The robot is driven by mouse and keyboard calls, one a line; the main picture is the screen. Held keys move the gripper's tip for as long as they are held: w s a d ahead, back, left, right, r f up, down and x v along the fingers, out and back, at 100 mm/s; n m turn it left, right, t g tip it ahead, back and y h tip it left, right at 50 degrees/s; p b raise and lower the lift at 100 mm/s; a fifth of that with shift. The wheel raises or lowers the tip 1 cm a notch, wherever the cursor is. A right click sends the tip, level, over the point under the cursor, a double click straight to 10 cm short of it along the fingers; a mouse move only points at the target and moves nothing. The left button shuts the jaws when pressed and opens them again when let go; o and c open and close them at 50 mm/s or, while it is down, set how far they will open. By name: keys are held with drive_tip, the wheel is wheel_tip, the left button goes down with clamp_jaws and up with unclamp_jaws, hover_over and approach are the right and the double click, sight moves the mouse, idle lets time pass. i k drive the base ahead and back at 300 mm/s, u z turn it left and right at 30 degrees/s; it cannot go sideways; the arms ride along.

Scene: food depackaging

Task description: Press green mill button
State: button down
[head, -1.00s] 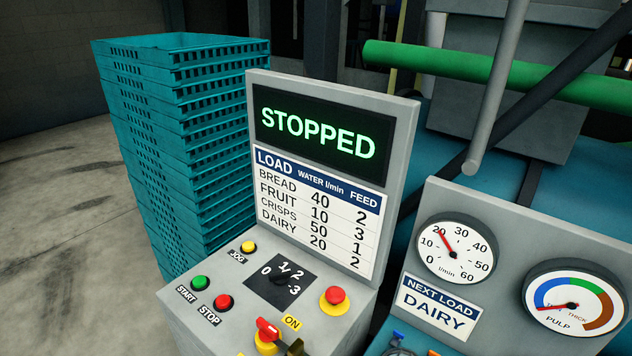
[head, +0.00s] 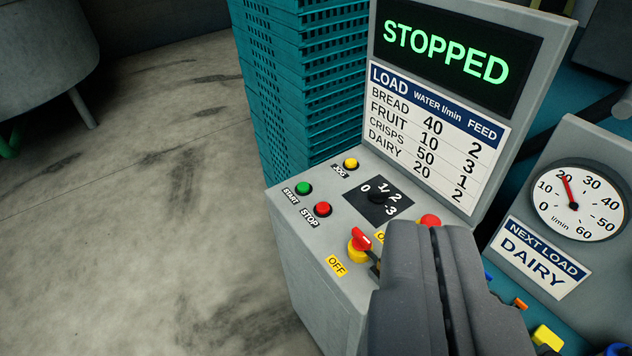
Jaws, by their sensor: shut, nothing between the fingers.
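The green START button (head: 303,188) sits at the left edge of the grey control panel's sloping top. The red STOP button (head: 322,209) is just right of and below it. The screen (head: 446,56) above reads STOPPED in green letters. My gripper (head: 432,226) is dark grey and shut, with nothing in it. It shows at the lower right of the view, right of and lower than the green button, and apart from it in the picture. It covers part of the panel's right side and most of the ON label.
A yellow JOG button (head: 351,164), a black 0-3 selector (head: 378,198), a red-yellow switch (head: 359,242) and a partly covered red button (head: 430,220) share the panel. Teal stacked crates (head: 300,90) stand behind. A gauge (head: 580,202) is at right. Open floor (head: 150,240) lies left.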

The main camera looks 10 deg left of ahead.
sight(303, 187)
drive_tip(key=k, duration=1.2)
drive_tip(key=u, duration=0.45)
drive_tip(key=i, duration=1.5)
drive_tip(key=z, duration=0.5)
drive_tip(key=i, duration=0.9)
drive_tip(key=z, duration=0.7)
